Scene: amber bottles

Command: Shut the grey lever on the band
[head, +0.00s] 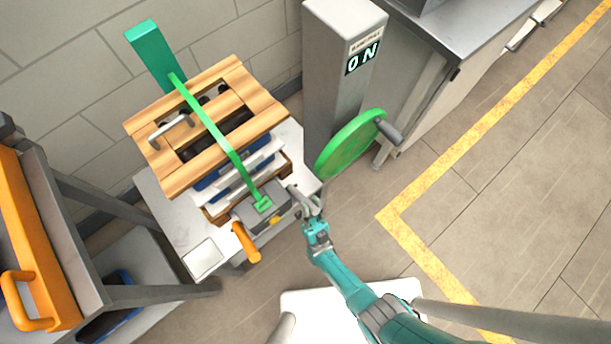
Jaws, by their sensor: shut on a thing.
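The green band (215,130) runs over the top of a wooden crate (262,108) and down its front to a grey tensioner box (252,213). The grey lever (296,192) is at the right end of this box, and its free end is at my jaws. My gripper (306,203) comes in from the lower right and is shut on the lever. The jaws hide part of the lever, so its exact angle is hard to tell. An orange handle (246,243) sticks out at the box's lower left.
The crate holds dark bottles and stands on blue and white layers on a pale table (165,215). An orange-fronted rack (40,240) is at left. Floor at right is clear.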

